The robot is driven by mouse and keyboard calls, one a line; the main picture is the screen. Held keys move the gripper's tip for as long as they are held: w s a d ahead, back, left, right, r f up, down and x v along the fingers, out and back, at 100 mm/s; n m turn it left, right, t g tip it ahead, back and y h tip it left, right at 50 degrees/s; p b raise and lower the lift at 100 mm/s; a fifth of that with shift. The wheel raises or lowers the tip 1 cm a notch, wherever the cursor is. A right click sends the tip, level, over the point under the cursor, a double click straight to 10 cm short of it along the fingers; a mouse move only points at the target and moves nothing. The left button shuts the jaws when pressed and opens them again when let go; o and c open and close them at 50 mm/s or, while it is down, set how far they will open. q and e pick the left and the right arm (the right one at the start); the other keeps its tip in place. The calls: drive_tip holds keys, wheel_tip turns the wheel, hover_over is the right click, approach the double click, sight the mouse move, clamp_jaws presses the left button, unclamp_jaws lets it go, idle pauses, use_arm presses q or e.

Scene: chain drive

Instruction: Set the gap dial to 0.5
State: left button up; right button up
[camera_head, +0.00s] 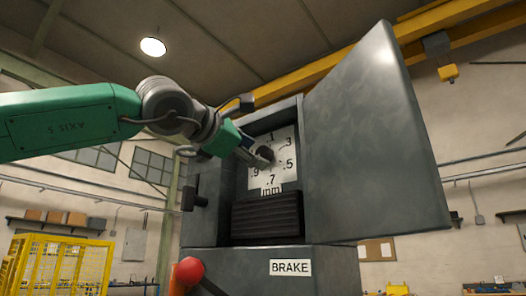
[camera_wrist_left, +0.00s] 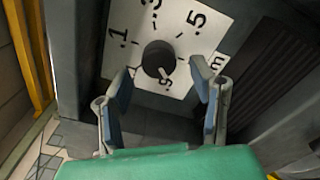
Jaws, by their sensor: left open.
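The gap dial is a dark round knob (camera_head: 265,154) on a white plate (camera_head: 284,173) marked .1, .3, .5, .7, .9 and mm, inside the open grey cabinet. In the left wrist view the knob (camera_wrist_left: 159,56) carries a white pointer mark, which appears to point near .9. My left gripper (camera_head: 247,147) is in front of the plate. In the wrist view its fingers (camera_wrist_left: 163,80) are open and apart, on either side of the knob's line, with nothing between them. Whether they reach around the knob is unclear. The .7 is hidden in the wrist view. My right gripper is out of view.
The open cabinet door (camera_head: 375,140) stands out to the right of the dial. A black ribbed block (camera_head: 266,217) is below the plate, and a dark handle (camera_head: 195,196) is on the left side. A red ball knob (camera_head: 189,270) stands near the BRAKE label (camera_head: 290,268).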

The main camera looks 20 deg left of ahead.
sight(261, 153)
use_arm(q)
drive_tip(key=shift+x, duration=0.8)
drive_tip(key=shift+w+d+r, duration=0.15)
drive_tip(key=shift+d+r, duration=0.05)
drive_tip(key=shift+d, duration=0.2)
drive_tip(key=shift+w+d+p, duration=0.15)
drive_tip(key=shift+d+p, duration=0.15)
drive_tip(key=shift+d, duration=0.05)
drive_tip(key=shift+w, duration=0.2)
drive_tip(key=shift+a, duration=0.2)
drive_tip(key=c, duration=1.1)
drive_tip(key=shift+f, duration=0.1)
drive_tip(key=shift+c, duration=0.2)
drive_tip(key=shift+d+n, duration=0.1)
drive_tip(key=shift+n, duration=0.2)
